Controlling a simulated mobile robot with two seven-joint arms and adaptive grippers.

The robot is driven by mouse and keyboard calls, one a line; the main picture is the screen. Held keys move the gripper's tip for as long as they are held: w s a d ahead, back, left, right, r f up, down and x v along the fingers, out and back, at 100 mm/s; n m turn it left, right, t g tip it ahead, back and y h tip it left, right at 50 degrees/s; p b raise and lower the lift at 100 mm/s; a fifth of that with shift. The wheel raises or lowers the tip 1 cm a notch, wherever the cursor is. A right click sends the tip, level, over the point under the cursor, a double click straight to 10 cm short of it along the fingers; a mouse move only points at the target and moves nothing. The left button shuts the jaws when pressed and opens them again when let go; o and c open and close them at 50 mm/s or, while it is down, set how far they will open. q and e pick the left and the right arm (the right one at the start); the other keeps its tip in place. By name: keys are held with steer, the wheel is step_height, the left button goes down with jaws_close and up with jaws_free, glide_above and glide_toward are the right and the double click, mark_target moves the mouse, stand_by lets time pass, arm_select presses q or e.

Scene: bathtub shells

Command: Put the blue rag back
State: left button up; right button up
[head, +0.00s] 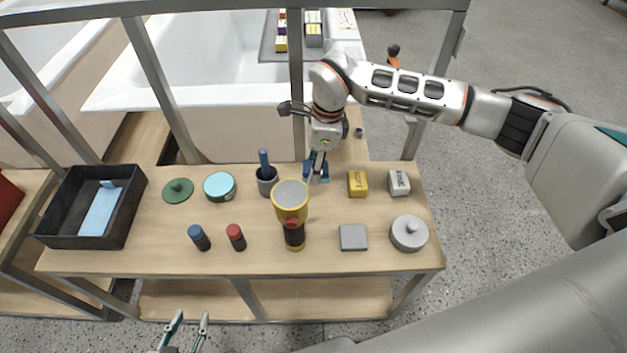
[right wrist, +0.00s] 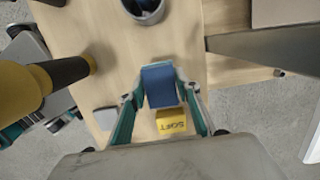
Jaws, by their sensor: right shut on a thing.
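The blue rag (head: 322,173) is a small folded dark-blue piece at the back middle of the wooden table, partly hidden by my right gripper (head: 318,178). In the right wrist view the rag (right wrist: 160,85) lies between the two fingers of my right gripper (right wrist: 161,98), which is shut on it. I cannot tell whether the rag touches the tabletop. My left gripper (head: 188,322) is at the bottom of the head view, in front of the table, with its fingers apart and empty.
A grey cup with a blue handle (head: 266,178) and a yellow-black flashlight (head: 292,210) stand left of the rag. A yellow block (head: 357,183) and a white block (head: 399,182) are to its right. A black tray (head: 122,215) holds a light-blue piece. Metal frame posts (head: 297,90) rise behind.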

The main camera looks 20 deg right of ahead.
mark_target(314, 189)
steer(key=shift+f+b, duration=0.35)
steer(key=shift+f, duration=2.35)
steer(key=shift+r, duration=0.1)
steer(key=o, duration=1.2)
steer(key=shift+c, duration=0.2)
